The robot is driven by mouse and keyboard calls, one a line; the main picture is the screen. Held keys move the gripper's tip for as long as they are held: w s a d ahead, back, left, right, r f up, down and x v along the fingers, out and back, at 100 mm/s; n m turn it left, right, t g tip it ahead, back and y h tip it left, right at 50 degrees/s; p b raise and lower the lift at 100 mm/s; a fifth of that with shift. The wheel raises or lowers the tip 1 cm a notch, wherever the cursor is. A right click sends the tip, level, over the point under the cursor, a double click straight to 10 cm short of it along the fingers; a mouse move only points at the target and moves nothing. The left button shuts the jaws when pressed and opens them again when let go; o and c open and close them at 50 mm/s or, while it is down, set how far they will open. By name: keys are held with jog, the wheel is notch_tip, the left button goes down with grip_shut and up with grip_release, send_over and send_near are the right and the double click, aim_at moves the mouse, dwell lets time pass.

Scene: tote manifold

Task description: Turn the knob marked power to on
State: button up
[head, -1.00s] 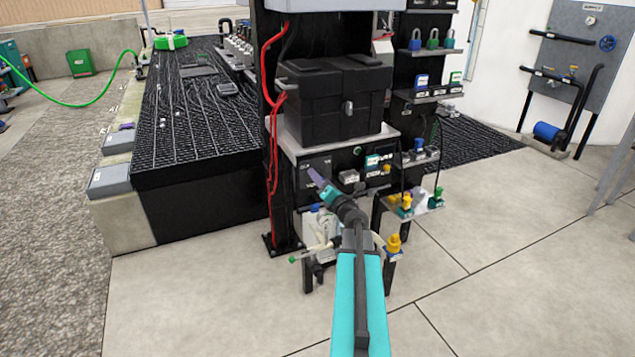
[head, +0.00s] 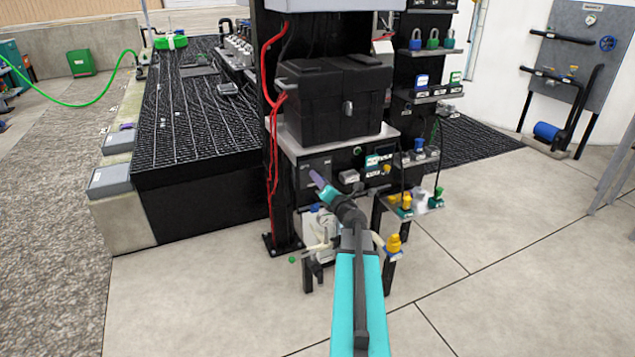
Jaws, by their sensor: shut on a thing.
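A dark control panel (head: 307,167) sits under the grey shelf, with small white labels too small to read. My gripper (head: 316,178) reaches up to the left part of this panel, its purple-grey fingers at the panel face. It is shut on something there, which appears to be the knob. The fingers hide the knob, so its marking and position cannot be read. My teal arm (head: 357,300) runs up from the bottom of the picture to the panel.
A black case (head: 330,100) stands on the shelf above the panel. Red cables (head: 272,130) run down the left post. Yellow and green fittings (head: 406,203) stand on a low ledge at right. A white device (head: 318,228) is below the gripper. The floor at right is open.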

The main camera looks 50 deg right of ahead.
jog(key=shift+w+d+r+m+p, duration=0.2)
jog(key=shift+r+m+p, duration=0.2)
jog(key=shift+m+p, duration=1.5)
jog(key=shift+s+f+m+p, duration=0.1)
jog(key=shift+f+m+p, duration=0.05)
jog(key=shift+m+p, duration=1.95)
jog(key=shift+f+m+p, duration=0.2)
jog(key=shift+m+p, duration=1.35)
jog(key=shift+m, duration=1.1)
jog(key=shift+s+f+m+p, duration=0.1)
jog(key=shift+f+m+p, duration=0.05)
jog(key=shift+m+p, duration=1.95)
jog(key=shift+m, duration=0.25)
jog(key=shift+f+b, duration=0.1)
jog(key=shift+b, duration=0.2)
jog(key=o, duration=1)
jog(key=shift+o, duration=0.2)
jog(key=shift+w, duration=0.1)
